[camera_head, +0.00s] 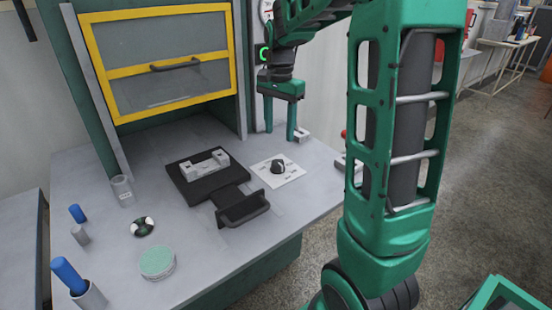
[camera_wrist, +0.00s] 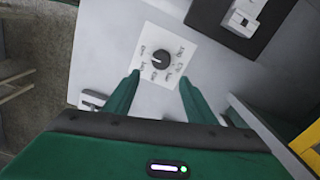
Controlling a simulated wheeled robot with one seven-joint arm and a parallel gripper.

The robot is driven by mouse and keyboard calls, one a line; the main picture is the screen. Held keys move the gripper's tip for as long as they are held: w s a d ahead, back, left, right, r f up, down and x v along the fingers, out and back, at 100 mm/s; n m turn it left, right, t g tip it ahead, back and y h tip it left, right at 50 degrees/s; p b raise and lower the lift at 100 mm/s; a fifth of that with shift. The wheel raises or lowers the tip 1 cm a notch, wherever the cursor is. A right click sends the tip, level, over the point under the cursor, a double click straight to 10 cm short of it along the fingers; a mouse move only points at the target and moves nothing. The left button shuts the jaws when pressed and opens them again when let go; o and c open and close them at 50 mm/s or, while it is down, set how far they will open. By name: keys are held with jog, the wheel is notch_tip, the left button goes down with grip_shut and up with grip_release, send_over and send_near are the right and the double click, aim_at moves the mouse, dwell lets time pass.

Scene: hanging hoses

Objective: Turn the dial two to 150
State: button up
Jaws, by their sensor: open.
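The dial (camera_head: 277,167) is a black round knob on a white square plate (camera_head: 292,178) on the grey bench. In the wrist view the dial (camera_wrist: 160,60) shows in the upper middle, with small number marks around it on the plate (camera_wrist: 150,38). The marks are too small to read surely, and I cannot tell which one the knob points at. My gripper (camera_head: 281,137) is above the bench near the dial, pointing down, with green fingers. In the wrist view my gripper (camera_wrist: 156,90) is open and empty, its fingers apart below the dial in the picture and not touching it.
A black base with a grey block (camera_head: 205,163) and a black handle (camera_head: 243,207) stand left of the dial. A yellow-framed hood sash (camera_head: 160,60) is behind. A glass beaker (camera_head: 122,190), a green round dish (camera_head: 157,261) and blue-topped items (camera_head: 68,274) are at the left.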

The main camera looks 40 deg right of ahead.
aim_at(278, 162)
notch_tip(278, 162, down, 11)
jog(key=shift+w+r, duration=0.1)
jog(key=shift+w, duration=0.05)
dwell(0.4)
jog(key=shift+a, duration=0.1)
jog(key=c, duration=1)
